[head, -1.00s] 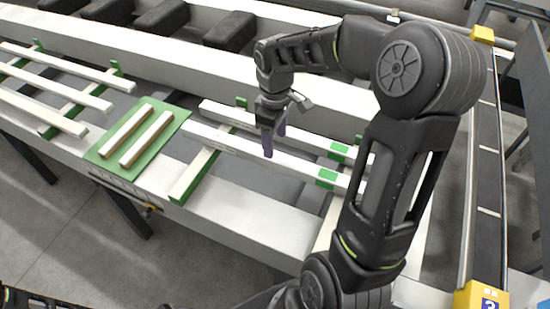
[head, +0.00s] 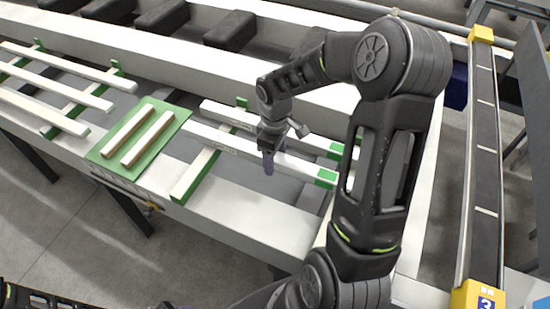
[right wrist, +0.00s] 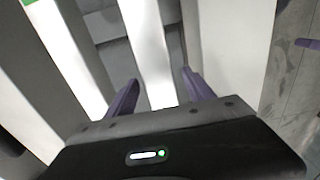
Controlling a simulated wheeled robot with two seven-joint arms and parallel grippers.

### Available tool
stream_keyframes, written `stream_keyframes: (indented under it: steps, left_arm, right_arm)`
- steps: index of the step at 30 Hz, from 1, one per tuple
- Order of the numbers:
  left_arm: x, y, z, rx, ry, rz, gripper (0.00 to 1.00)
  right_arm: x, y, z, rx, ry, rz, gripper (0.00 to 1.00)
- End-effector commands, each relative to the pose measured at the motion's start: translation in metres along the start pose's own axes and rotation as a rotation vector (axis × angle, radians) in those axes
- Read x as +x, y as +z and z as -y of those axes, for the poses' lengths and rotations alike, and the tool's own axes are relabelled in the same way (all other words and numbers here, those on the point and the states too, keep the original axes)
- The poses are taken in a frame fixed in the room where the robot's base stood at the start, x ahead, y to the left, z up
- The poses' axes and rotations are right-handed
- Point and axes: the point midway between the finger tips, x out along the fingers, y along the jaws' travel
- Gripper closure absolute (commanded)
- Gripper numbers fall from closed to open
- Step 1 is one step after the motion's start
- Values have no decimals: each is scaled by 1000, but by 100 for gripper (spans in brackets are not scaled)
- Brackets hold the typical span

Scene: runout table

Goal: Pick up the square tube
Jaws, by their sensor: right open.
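Two long white square tubes with green bands near their right ends lie side by side across the table, a front one (head: 222,142) and a back one (head: 304,138). My right gripper (head: 269,168) is at the front tube, with its purple fingers pointing down. In the right wrist view my right gripper (right wrist: 160,77) is open, and a white tube (right wrist: 146,40) runs between its two fingers with gaps on both sides. My right arm hides the area beyond the tubes' right ends. A purple finger-like piece (right wrist: 308,43) at that view's right edge may belong to my left gripper.
A green board (head: 112,148) with two short pale bars lies left of the tubes. Several more white bars (head: 60,88) rest on green-ended supports farther left. A dark conveyor (head: 484,170) with yellow ends runs along the right. Bare white table edge (head: 235,215) lies in front.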

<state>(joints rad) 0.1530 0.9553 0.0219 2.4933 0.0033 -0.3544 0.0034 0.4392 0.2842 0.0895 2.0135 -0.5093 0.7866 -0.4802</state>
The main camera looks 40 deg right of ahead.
Motion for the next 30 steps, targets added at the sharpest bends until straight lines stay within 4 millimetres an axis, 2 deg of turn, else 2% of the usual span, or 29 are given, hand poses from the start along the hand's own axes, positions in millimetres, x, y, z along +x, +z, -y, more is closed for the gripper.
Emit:
stream_keyframes:
  steps: [17,30]
  left_arm:
    - [0,0,0,0,0,0,50]
    - [0,0,0,0,0,0,50]
  right_arm:
    - [1,0,0,1,1,-1,38]
    - [0,0,0,1,1,0,73]
